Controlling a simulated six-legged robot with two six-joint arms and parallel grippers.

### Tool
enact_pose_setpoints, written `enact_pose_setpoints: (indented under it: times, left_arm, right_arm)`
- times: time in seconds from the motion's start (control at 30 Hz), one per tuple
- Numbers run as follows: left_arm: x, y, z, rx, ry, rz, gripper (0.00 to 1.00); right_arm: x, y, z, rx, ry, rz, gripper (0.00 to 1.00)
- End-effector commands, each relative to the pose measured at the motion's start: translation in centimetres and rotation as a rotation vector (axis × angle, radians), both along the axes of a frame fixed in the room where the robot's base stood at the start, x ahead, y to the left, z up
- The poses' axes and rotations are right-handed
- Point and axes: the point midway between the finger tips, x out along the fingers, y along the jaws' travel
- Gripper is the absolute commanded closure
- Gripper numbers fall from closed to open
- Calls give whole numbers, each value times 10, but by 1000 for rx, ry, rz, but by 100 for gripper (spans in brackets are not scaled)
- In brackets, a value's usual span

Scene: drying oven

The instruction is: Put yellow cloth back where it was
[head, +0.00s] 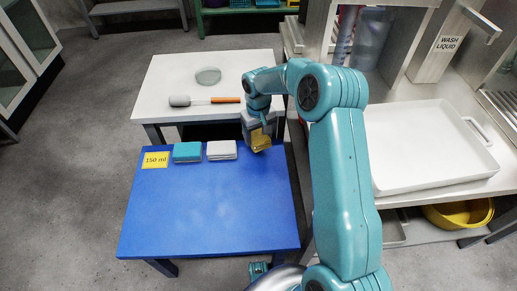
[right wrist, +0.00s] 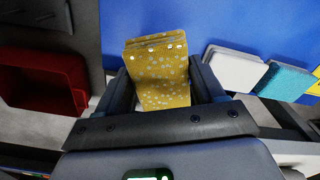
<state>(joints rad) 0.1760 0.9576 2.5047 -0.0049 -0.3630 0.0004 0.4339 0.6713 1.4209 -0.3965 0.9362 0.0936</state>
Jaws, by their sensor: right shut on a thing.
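The yellow cloth (head: 261,141) is folded and spotted with small pale marks. My right gripper (head: 258,133) is shut on it and holds it by the far right corner of the blue table (head: 210,215). The cloth also shows between the fingers in the right wrist view (right wrist: 158,72). A teal cloth (head: 187,152) and a white cloth (head: 221,150) lie folded side by side along the table's far edge, left of the gripper. My left gripper is not in view.
A yellow "150 ml" label (head: 155,160) lies left of the teal cloth. The white table (head: 170,80) behind holds a brush-like tool (head: 205,100) and a round glass dish (head: 208,76). A white tray (head: 430,150) sits on the right counter. The blue table's front is clear.

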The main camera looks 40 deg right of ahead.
Motion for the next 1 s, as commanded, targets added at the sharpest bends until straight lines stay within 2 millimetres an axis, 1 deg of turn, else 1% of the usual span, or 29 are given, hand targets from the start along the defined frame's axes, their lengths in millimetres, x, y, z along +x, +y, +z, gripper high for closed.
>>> enact_pose_setpoints:
  times: [0.17, 0.3, 0.4, 0.67, 0.77, 0.8, 0.87, 0.9, 1.0]
  left_arm:
    - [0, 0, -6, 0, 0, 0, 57]
    - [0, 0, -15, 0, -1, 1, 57]
    - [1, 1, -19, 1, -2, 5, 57]
    - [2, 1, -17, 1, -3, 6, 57]
    - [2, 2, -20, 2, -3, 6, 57]
    - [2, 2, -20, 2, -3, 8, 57]
    - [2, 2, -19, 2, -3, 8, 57]
    - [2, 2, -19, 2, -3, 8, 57]
    - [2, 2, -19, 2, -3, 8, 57]
  right_arm:
    - [-1, -1, -16, 1, 3, 0, 56]
    - [-1, -1, -44, 1, 4, 1, 56]
    - [-1, -1, -59, 1, 3, 1, 56]
    - [-1, -1, -59, 0, 0, 1, 56]
    - [-1, -1, -63, 0, 0, 1, 56]
    - [-1, -1, -63, 0, 0, 1, 29]
    - [-1, -1, -62, 0, 0, 1, 9]
    - [-1, -1, -62, 0, 0, 1, 6]
    - [-1, -1, -62, 0, 1, 1, 6]
